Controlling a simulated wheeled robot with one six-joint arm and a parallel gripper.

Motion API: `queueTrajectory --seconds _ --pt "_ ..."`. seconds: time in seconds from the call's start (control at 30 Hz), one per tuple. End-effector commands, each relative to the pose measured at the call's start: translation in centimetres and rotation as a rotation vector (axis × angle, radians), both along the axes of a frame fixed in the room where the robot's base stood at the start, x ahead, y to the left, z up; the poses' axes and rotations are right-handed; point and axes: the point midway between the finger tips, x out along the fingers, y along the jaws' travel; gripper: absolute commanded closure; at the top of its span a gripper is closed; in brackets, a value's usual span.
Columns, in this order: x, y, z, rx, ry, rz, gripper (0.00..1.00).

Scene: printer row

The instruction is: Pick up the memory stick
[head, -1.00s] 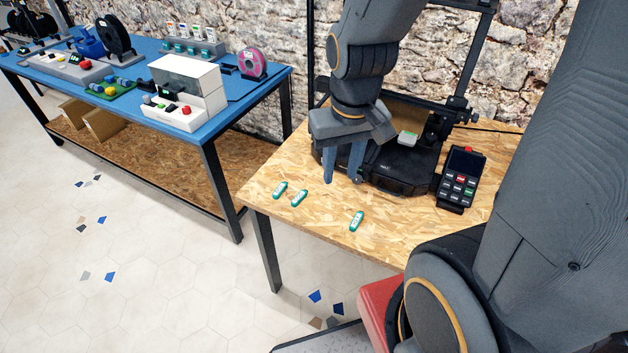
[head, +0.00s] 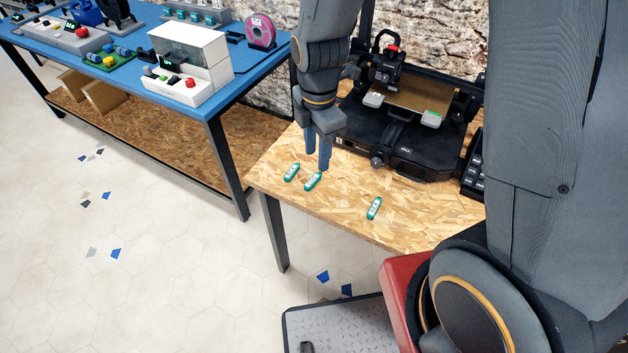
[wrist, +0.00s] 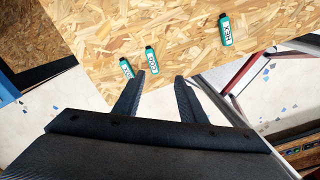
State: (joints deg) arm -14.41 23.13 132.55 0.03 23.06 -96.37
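Three green memory sticks with white labels lie apart on the wood-chip table: a left one (head: 291,172), a middle one (head: 313,181) and a right one (head: 374,208). In the wrist view they show as the left stick (wrist: 126,68), the middle stick (wrist: 151,60) and the right stick (wrist: 225,31), whose label seems to read HEX. My gripper (head: 317,168) points down, just behind the left and middle sticks in the head view. In the wrist view my gripper (wrist: 161,77) has its fingers apart with nothing between them.
A black 3D printer (head: 400,140) stands close behind and right of my gripper. A dark keypad device (head: 474,170) is partly hidden by my arm. The wood-chip table (head: 340,212) is bare around the sticks. A blue bench (head: 150,90) with gadgets is at left.

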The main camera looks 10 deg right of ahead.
Motion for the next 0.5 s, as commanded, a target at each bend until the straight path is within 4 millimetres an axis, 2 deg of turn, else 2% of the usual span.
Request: queueTrajectory --seconds 0.1,0.2,0.33,0.5 --pt "0.4 1.4 -1.7 -0.007 0.013 0.221 0.62" --pt "0.7 2.2 -2.4 -0.009 0.018 0.345 0.62" --pt "0.7 2.5 -3.0 -0.010 0.021 0.416 0.62" --pt "0.7 2.5 -4.3 -0.010 0.023 0.425 0.62"
